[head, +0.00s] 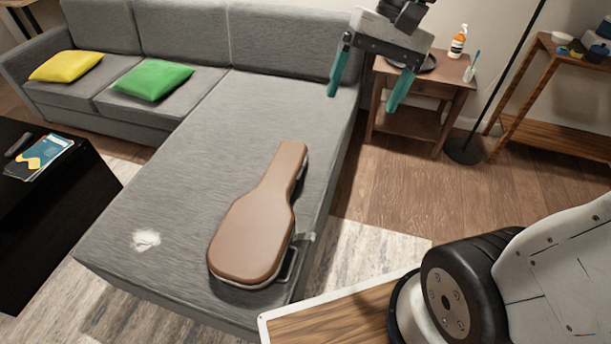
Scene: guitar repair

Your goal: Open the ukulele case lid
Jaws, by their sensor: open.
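The brown ukulele case (257,228) lies flat on the grey sofa's chaise section, its narrow neck end pointing away toward the back. Its lid looks shut. A dark handle and a small light tab show along its right side. My gripper (366,92) is at the top of the view, open and empty, with its two teal fingers spread wide and pointing down. It is up in the air, beyond and to the right of the case, and apart from it.
The grey sofa (190,140) carries a yellow cushion (66,66) and a green cushion (151,81). A wooden side table (408,127) holds a spray bottle (458,42). A lamp pole and shelf (570,141) stand at right. A black table (45,215) is at left. A white patch marks the chaise.

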